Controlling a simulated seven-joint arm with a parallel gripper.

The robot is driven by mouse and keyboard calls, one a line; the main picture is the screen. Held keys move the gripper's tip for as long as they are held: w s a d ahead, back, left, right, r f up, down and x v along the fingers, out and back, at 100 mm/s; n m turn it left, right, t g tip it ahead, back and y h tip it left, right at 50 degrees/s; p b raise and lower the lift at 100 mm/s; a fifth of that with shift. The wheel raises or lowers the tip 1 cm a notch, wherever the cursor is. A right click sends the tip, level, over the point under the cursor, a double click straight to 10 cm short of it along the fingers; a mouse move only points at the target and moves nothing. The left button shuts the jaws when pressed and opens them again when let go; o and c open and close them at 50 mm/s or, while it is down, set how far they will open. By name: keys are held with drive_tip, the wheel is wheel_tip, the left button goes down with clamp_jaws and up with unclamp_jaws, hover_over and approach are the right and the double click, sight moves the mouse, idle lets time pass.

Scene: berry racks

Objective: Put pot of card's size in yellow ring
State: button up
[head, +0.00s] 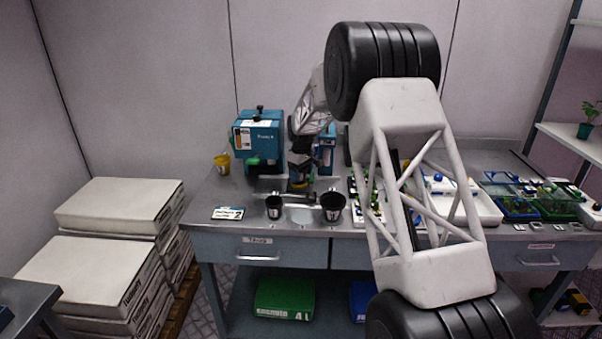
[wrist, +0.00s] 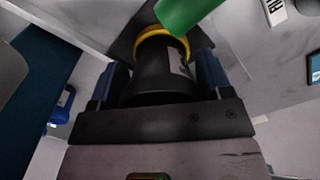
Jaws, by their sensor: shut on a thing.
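My gripper (wrist: 160,82) is shut on a black pot (wrist: 155,75) with a pale label. A yellow ring (wrist: 174,37) shows at the pot's far end in the wrist view; I cannot tell whether the pot sits inside it or only lines up with it. In the head view my gripper (head: 300,170) is over the back of the bench, with a yellow band just below it. The card (head: 228,213) lies at the bench's front left. A smaller black pot (head: 274,207) and a larger black pot (head: 332,206) stand near the front edge.
A blue machine (head: 258,132) with a green part stands left of my gripper. A green part (wrist: 188,12) is close to the pot in the wrist view. A yellow pot (head: 221,163) stands at the back left.

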drive_tip(key=shift+f, duration=0.5)
drive_tip(key=o, duration=0.9)
drive_tip(key=shift+o, duration=0.2)
drive_tip(key=shift+r, duration=3.9)
drive_tip(key=shift+s, duration=0.2)
